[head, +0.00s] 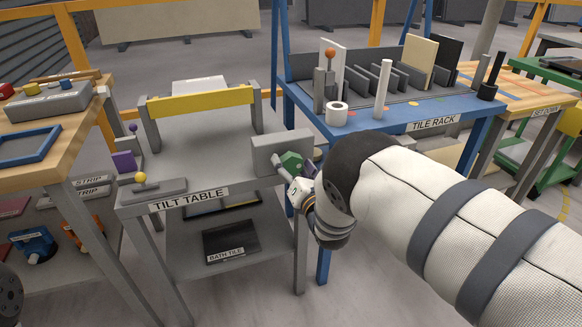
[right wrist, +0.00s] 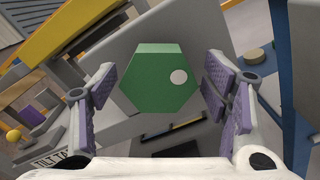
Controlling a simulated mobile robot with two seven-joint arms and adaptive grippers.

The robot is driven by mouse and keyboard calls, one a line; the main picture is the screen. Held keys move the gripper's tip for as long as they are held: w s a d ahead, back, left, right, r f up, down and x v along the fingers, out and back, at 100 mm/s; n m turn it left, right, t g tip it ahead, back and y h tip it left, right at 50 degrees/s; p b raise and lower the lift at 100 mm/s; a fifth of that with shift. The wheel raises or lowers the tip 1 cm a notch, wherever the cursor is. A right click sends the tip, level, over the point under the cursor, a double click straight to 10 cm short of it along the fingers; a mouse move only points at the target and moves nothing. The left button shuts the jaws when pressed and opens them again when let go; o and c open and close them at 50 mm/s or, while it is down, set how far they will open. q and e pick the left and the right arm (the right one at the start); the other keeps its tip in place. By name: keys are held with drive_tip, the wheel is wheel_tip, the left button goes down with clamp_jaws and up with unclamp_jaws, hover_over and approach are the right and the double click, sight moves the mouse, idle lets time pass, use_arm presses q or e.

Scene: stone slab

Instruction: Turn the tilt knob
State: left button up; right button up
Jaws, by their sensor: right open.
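The tilt knob is a green hexagonal knob (head: 291,161) on a grey box (head: 268,153) at the right front corner of the tilt table (head: 185,157). In the right wrist view the knob (right wrist: 158,80) shows its flat face with a white dot right of its middle. My right gripper (head: 297,178) is at the knob in the head view. In the right wrist view its purple-padded fingers (right wrist: 160,92) stand open on both sides of the knob, with gaps to it. My left gripper is not in view.
The blue tile rack (head: 375,125) stands just right of the tilt table. A yellow bar (head: 200,102) spans the table's back. A yellow-balled lever (head: 140,178) is at its front left. A wooden bench (head: 60,165) stands at the left.

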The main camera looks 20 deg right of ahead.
drive_tip(key=shift+w+r, duration=0.1)
drive_tip(key=shift+w, duration=0.15)
drive_tip(key=c, duration=1.2)
drive_tip(key=shift+o, duration=0.2)
drive_tip(key=shift+m, duration=0.3)
